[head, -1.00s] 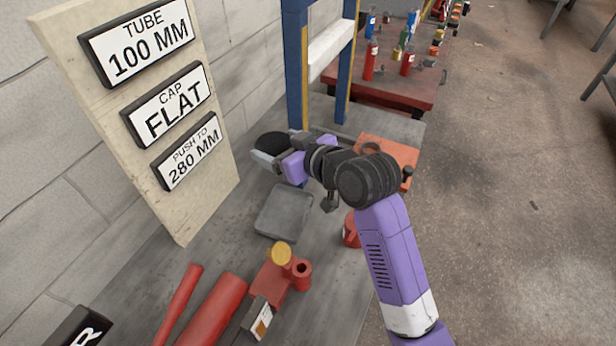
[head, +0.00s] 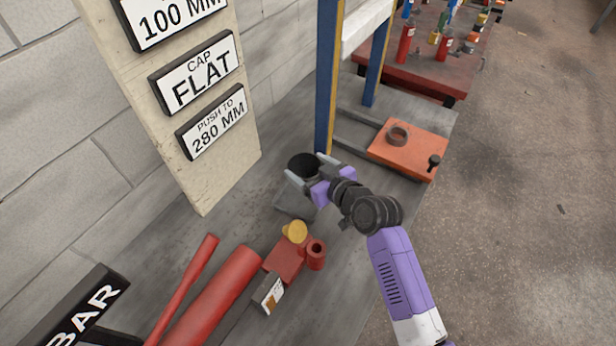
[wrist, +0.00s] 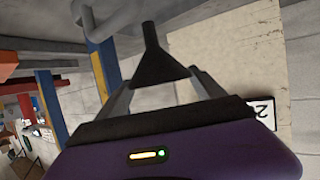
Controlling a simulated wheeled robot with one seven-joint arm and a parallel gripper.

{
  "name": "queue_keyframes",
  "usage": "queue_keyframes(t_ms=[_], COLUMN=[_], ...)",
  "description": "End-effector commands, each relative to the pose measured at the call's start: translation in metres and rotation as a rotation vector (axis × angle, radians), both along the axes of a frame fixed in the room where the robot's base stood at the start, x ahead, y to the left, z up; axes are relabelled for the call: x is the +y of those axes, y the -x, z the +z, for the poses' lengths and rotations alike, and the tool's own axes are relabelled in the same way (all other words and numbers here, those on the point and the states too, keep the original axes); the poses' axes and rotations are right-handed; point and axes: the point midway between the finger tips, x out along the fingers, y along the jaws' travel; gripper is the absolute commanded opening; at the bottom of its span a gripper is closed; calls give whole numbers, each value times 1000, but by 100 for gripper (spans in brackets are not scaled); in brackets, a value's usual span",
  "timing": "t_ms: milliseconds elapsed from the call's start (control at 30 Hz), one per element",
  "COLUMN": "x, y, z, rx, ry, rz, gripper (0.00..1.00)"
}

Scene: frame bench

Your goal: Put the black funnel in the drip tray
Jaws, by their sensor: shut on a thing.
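The black funnel (head: 303,165) is held between the two grey fingers of my gripper (head: 311,171), with its wide mouth up. In the wrist view the funnel (wrist: 160,62) sits between the fingertips, its narrow spout pointing away from the palm. The grey drip tray (head: 291,204) is on the bench. My gripper and the funnel appear above its far part and hide much of it. The gap between funnel and tray is hard to judge.
Beside the tray's near side stand a yellow-topped red part (head: 294,232) and a red cylinder (head: 316,254). Red tubes (head: 215,300) lie nearer. A blue press post (head: 328,80) rises close behind my gripper. An orange plate (head: 408,150) lies to the right.

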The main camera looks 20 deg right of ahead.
Motion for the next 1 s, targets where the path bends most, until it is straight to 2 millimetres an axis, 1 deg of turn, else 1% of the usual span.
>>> queue_keyframes(t_ms=[100, 200, 267, 567, 700, 733, 833, 1000], x=[0, 0, 0, 0, 0, 0, 0, 0], y=[1, 0, 1, 0, 0, 0, 1, 1], z=[-20, -33, -38, -39, -44, -43, -42, -42], rx=[5, 3, 3, 1, 1, 1, 2, 2], ry=[-2, -1, -1, -1, -1, -1, 0, 0], rz=[-1, -1, -1, 0, 0, 0, 0, 0], gripper=[38, 38, 38, 38, 38, 80, 100, 100])
